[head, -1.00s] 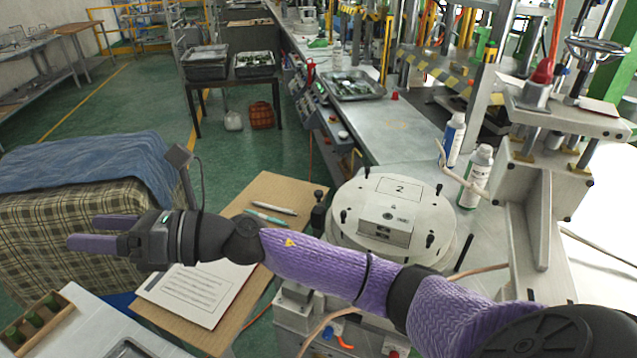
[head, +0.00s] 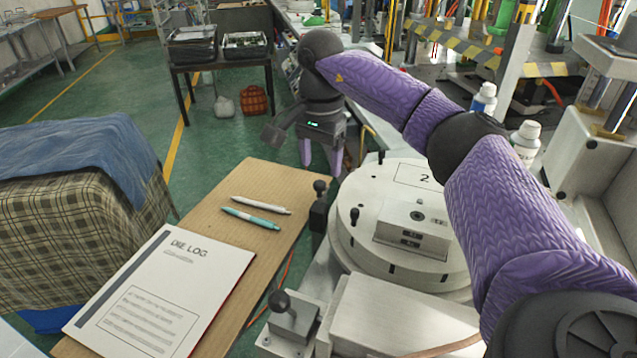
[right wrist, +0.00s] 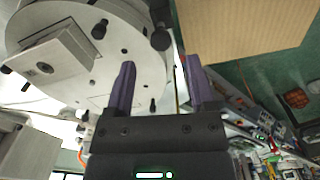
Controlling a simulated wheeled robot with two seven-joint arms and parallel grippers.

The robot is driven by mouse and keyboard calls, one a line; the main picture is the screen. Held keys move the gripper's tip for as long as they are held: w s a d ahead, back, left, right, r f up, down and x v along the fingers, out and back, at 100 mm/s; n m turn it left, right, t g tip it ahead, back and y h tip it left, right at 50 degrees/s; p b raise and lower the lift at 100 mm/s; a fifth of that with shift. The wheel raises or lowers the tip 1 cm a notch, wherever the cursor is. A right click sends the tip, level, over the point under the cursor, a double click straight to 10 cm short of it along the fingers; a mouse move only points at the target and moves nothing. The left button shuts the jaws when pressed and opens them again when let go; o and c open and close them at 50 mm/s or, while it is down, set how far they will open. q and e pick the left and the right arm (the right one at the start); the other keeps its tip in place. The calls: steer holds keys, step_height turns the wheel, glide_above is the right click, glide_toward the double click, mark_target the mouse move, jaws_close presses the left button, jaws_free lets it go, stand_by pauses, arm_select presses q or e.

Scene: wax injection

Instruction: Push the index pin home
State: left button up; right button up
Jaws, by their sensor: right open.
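The round white turntable (head: 355,240), marked "2", carries a metal block and several small black pegs. A black-knobbed pin (head: 320,187) stands on a dark block at the turntable's left edge. Another black ball-knobbed pin (head: 279,301) sits on a metal block at the front. I cannot tell for sure which is the index pin. My right gripper (head: 321,172) hangs fingers down beyond the turntable's left edge, open and empty. In the right wrist view its purple fingers (right wrist: 159,68) are apart, with a dark round knob (right wrist: 160,39) past the tips. My left gripper is out of view.
A board with the die log (head: 170,285) and two pens lies left of the turntable. White bottles (head: 525,142) stand behind my right arm. A cloth-covered stack (head: 75,200) is at far left. Open floor lies behind the board.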

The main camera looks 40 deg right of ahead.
mark_target(320, 183)
step_height(320, 183, down, 4)
steer(key=shift+f+b, duration=0.1)
steer(key=shift+b, duration=0.3)
jaws_close()
stand_by(1.2)
